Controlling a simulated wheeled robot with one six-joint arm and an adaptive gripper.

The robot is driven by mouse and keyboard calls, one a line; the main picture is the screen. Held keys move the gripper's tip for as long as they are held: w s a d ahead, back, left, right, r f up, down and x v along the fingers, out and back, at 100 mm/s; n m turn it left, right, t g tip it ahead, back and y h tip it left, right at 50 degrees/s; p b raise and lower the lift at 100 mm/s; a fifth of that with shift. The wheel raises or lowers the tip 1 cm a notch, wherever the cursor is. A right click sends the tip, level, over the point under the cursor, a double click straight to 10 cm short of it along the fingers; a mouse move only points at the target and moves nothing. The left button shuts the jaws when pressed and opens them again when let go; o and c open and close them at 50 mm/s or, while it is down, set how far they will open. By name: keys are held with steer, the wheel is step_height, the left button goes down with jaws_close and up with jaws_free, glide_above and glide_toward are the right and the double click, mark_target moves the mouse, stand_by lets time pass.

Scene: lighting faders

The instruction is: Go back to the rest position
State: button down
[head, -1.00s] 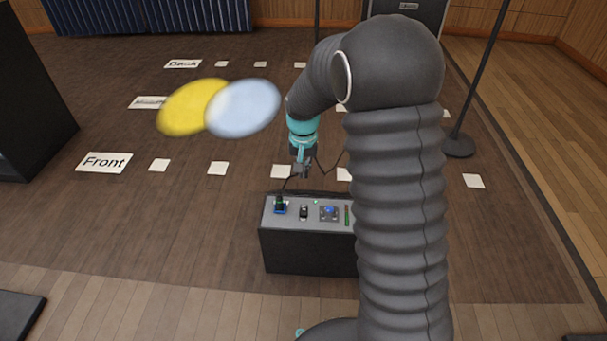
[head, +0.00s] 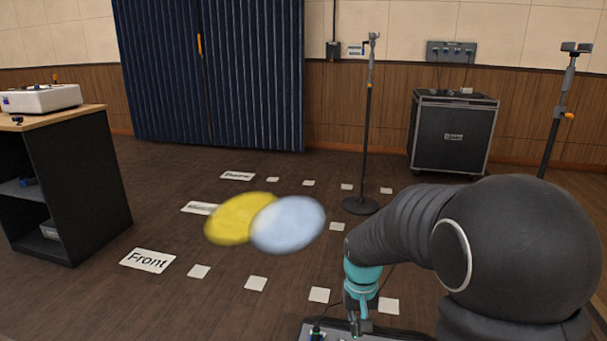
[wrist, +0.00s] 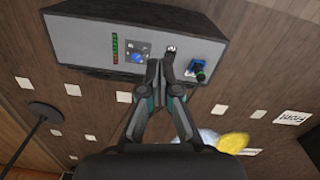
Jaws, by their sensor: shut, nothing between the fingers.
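My gripper (wrist: 163,72) is shut and empty in the wrist view. Its fingertips show in front of the grey control box (wrist: 75,42), between a blue knob (wrist: 138,57) and a small switch (wrist: 171,50). Whether they touch the box cannot be told. The box also carries a row of coloured lights (wrist: 115,48) and a green-topped control in a blue mount (wrist: 201,73). In the head view my gripper (head: 358,327) is small and low, over the box's top (head: 385,335), which is mostly cut off by the frame's bottom edge.
Yellow (head: 238,220) and pale blue (head: 288,224) light spots overlap on the dark floor, among white markers and a "Front" label (head: 148,260). A stand (head: 366,130), a black case (head: 452,135), a blue curtain (head: 210,75) and a desk (head: 75,190) surround the open floor.

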steer(key=s+d+r+t+p, duration=0.1)
steer(key=s+r+t, duration=0.2)
steer(key=s+r, duration=0.6)
steer(key=s+d+r+t, duration=0.2)
steer(key=s+r, duration=0.7)
steer(key=s, duration=0.2)
steer(key=shift+s+d+t+p, duration=0.25)
steer(key=shift+t+p, duration=0.1)
steer(key=shift+t, duration=0.05)
stand_by(0.7)
